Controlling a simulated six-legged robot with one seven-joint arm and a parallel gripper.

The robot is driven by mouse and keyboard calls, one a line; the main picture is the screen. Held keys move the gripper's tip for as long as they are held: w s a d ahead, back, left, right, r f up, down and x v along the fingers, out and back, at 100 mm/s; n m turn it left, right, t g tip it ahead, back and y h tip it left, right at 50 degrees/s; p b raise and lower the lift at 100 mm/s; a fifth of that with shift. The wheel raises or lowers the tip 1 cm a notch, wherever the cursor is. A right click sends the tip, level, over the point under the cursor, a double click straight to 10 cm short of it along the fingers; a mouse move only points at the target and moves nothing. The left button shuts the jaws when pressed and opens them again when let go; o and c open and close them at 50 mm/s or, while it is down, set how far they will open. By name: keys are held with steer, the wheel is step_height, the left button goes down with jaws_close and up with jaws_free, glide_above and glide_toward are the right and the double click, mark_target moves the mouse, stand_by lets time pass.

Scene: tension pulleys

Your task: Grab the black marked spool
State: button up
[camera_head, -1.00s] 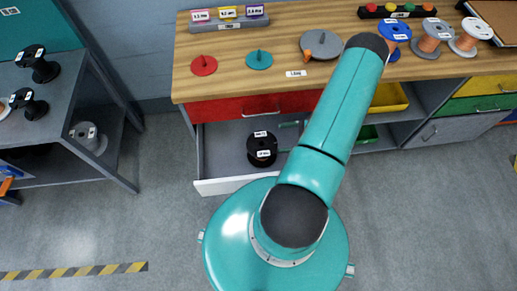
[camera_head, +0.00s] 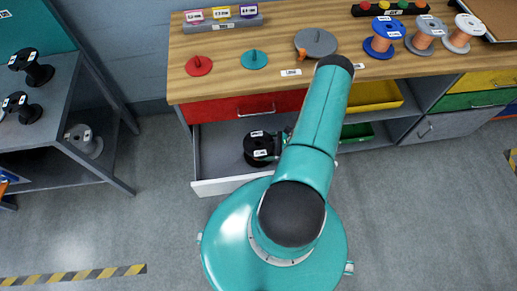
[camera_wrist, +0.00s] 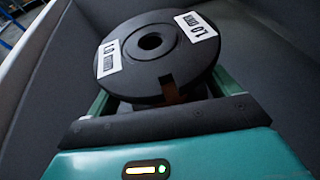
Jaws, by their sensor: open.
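The black marked spool (camera_head: 254,148) stands in the open grey drawer and carries white labels on its top. In the wrist view, the spool (camera_wrist: 145,72) fills the upper middle, with two white labels, a centre hole and a notch in its near rim. My gripper (camera_head: 276,146) is at the spool's right side, partly hidden by my arm. In the wrist view, the teal fingers of my open gripper (camera_wrist: 158,92) show on both sides of the spool below its top flange. The flange hides the fingertips, so I cannot tell whether they touch the spool.
The red drawer (camera_head: 245,106) and wooden worktop (camera_head: 290,52) overhang behind. Other black spools (camera_head: 32,68) sit on a grey shelf at left. Blue, grey and white spools stand on the worktop at right.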

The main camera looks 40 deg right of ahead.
steer(key=shift+w+a+f, duration=0.2)
steer(key=shift+w+a, duration=0.1)
steer(key=c, duration=1.5)
steer(key=shift+r, duration=0.1)
